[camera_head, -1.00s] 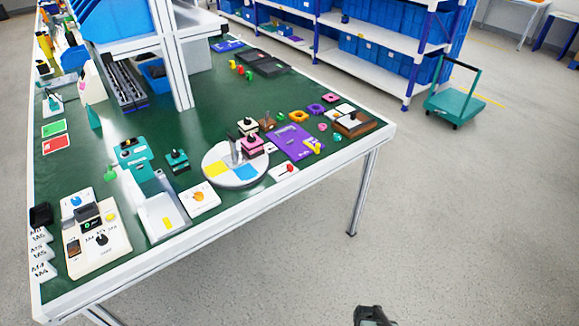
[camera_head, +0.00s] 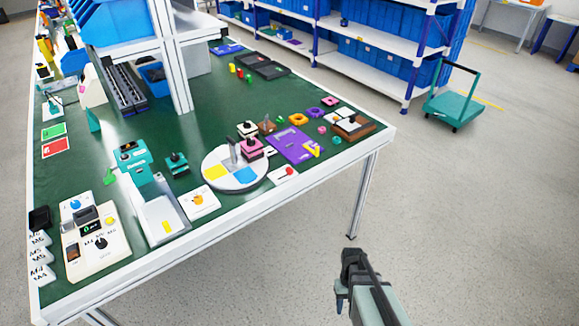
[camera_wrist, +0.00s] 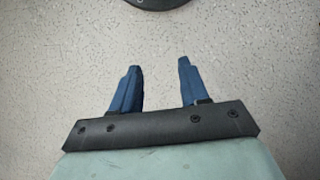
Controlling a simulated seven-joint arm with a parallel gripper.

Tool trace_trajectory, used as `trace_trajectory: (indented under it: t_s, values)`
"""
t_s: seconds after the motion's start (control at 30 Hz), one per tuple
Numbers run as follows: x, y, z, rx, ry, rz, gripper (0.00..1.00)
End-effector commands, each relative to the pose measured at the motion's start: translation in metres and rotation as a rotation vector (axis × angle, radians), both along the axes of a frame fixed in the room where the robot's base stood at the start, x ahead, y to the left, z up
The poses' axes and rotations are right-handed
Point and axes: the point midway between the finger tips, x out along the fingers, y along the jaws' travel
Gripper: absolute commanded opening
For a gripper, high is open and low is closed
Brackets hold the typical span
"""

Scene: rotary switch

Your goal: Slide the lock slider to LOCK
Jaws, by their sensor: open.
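My gripper (camera_head: 343,286) is over the grey floor, right of and in front of the table, apart from everything on it. In the wrist view my gripper (camera_wrist: 160,68) shows two blue fingers, spread with nothing between them. I cannot make out a lock slider or a LOCK mark at this size. A cream control panel (camera_head: 94,258) with a black rotary knob (camera_head: 100,243) lies at the table's left front. A white plate with an orange knob (camera_head: 199,202) and a white plate with a red knob (camera_head: 284,175) lie near the front edge.
The green-topped table (camera_head: 225,98) has a white front rim. A round turntable (camera_head: 235,184), a grey tray (camera_head: 157,226), a purple board (camera_head: 296,147) and a teal device (camera_head: 132,158) stand on it. A dark round thing (camera_wrist: 151,4) shows at the wrist view's top edge.

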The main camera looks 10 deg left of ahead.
Motion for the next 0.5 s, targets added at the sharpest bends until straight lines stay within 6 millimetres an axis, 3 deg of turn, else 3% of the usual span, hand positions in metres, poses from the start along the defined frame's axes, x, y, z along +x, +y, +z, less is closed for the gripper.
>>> trace_trajectory:
  t_s: [0.03,0.1,0.5]
  values:
    - [0.021,0.007,0.007,0.006,-0.018,0.018,0.45]
    - [0.042,0.014,0.019,0.012,-0.035,0.041,0.45]
    - [0.153,0.067,0.105,0.053,-0.135,0.179,0.45]
